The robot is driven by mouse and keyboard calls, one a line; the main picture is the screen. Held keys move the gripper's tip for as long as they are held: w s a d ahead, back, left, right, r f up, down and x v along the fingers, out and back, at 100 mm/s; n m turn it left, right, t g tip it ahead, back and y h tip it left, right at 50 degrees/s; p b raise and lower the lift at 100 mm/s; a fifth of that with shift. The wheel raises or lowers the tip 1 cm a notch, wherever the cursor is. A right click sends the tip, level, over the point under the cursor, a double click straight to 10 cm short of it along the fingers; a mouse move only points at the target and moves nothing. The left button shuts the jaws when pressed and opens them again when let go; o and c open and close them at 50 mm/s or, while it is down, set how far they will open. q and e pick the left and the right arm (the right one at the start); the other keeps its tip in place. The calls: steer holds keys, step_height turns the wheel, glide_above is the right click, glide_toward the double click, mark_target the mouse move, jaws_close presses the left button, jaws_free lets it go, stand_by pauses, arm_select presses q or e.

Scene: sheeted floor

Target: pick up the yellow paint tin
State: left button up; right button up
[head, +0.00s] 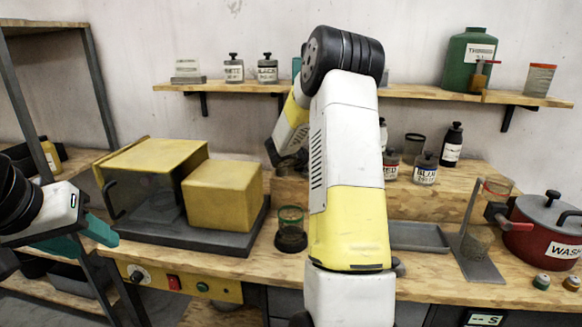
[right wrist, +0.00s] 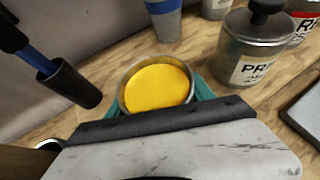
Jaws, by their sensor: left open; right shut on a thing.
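The yellow paint tin (right wrist: 158,86) is a round, open metal tin with yellow paint inside, in the middle of the right wrist view. My right gripper (right wrist: 160,98) has teal fingers on both sides of it and is shut on it. Whether the tin touches the wood below cannot be told. In the head view my right arm hides the tin, and the right fingers cannot be made out. My left gripper (head: 88,238) is open and empty at the left edge of the head view, left of the bench.
A grey jar labelled "PRI" (right wrist: 250,52) stands right of the tin. The bench holds a yellow box (head: 222,195), a green-rimmed cup (head: 291,235), a grey tray (head: 418,237) and a red pot (head: 545,232). A wall shelf (head: 425,91) runs behind.

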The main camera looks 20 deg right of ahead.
steer(key=shift+c, duration=0.8)
steer(key=shift+r, duration=0.1)
